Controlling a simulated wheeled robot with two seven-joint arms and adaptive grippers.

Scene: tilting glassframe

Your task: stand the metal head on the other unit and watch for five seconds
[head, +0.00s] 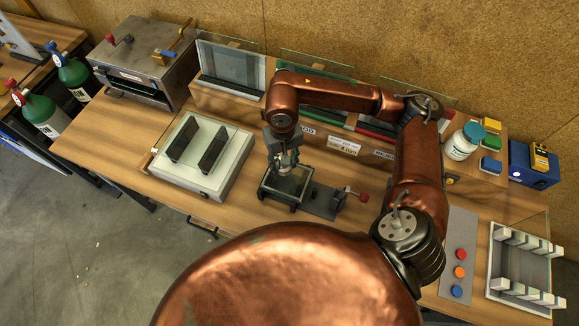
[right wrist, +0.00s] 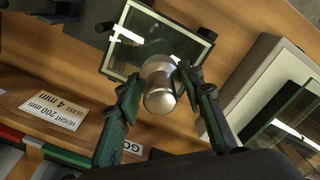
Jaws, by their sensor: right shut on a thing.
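The metal head (right wrist: 158,88), a short silvery cylinder with a rounded end, is between the fingers of my right gripper (right wrist: 158,76). In the head view, my right gripper (head: 288,158) points down over a small dark-framed glass plate (head: 273,190) on the bench; the fingers hide part of it. The glass frame shows behind the metal head in the right wrist view (right wrist: 188,48). I cannot tell whether the head touches the glass. A white unit with two dark upright bars (head: 171,178) stands to the left. Which one is the other unit is not clear. My left gripper is out of view.
A grey plate with a red knob (head: 363,197) adjoins the glass frame on the right. Behind stands a rack of upright panes (head: 230,65) with labels. A button panel (head: 459,236) and a slotted white rack (head: 520,308) lie at the right. Bare bench shows left of the frame.

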